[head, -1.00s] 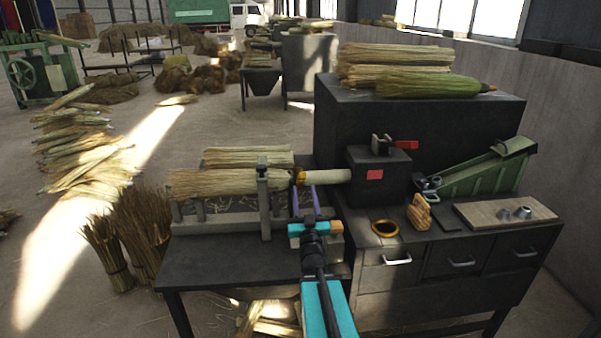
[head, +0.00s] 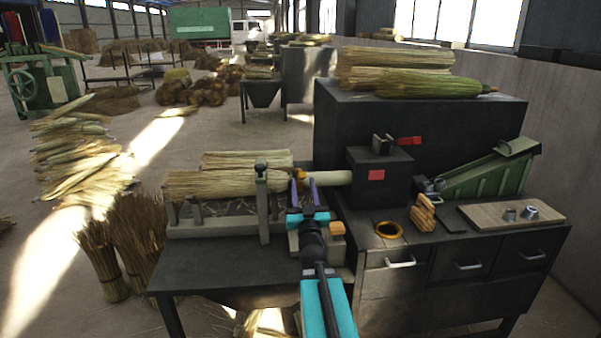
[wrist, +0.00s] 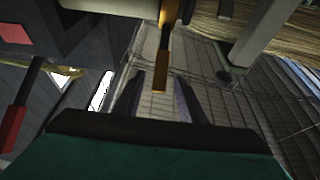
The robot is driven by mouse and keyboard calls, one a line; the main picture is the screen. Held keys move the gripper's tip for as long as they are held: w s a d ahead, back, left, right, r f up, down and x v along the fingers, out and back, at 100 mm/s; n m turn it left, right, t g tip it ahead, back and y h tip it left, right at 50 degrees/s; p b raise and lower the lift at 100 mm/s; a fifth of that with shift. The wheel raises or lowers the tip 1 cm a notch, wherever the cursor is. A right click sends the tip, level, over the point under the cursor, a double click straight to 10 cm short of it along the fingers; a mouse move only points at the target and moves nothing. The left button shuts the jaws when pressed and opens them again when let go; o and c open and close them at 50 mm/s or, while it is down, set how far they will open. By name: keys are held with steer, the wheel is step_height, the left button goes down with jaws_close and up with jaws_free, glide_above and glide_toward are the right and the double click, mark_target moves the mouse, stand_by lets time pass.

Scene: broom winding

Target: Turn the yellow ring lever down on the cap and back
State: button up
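The yellow ring (head: 300,176) sits around the joint between a straw bundle (head: 215,184) and a pale round handle (head: 332,178). In the wrist view the ring (wrist: 172,12) is at the top edge, and its thin lever (wrist: 162,65) points down toward me, with a tan tip. My gripper (head: 302,186) is just in front of the ring, its two purple fingers apart. In the wrist view my gripper (wrist: 160,92) is open, with the lever's tip between the fingers and no clear contact. I cannot make out the cap as a separate part.
A grey upright post (head: 262,205) stands left of my gripper. An orange ring (head: 387,229) and a wooden block (head: 424,213) lie on the bench to the right.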

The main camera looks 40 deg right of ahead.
steer(key=shift+x, duration=4.55)
steer(key=shift+c, duration=0.3)
jaws_close()
